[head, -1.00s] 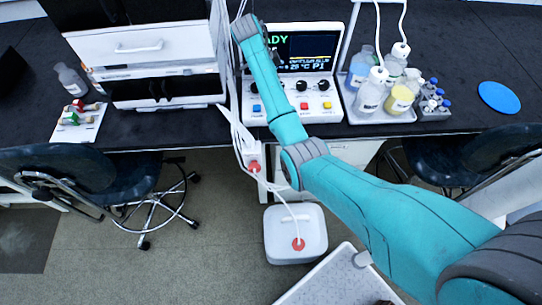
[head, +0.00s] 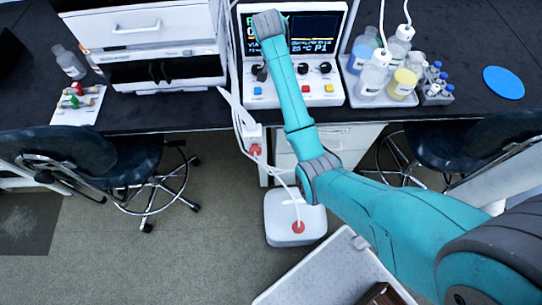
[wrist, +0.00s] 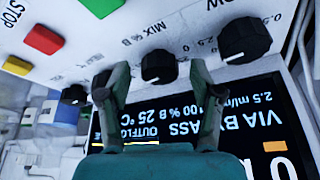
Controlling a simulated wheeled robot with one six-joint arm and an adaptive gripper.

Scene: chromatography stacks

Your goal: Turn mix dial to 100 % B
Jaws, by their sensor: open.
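The mix dial (wrist: 158,66) is a black knob under the label "MIX % B" in the wrist view, where the panel appears upside down. My gripper (wrist: 152,72) is open, with one finger on each side of the dial in the picture. I cannot tell whether either finger touches it. The display (wrist: 215,115) shows "100 % B", "25 °C", "2.5 ml/min" and "VIA BYPASS".
The flow dial (wrist: 245,40) sits beside the mix dial, with more knobs (wrist: 74,95) on the other side. Red (wrist: 43,40) and green (wrist: 16,66) buttons are close by. Bottles in a tray (head: 352,100) stand right of the console; a white cabinet (head: 140,25) is left.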

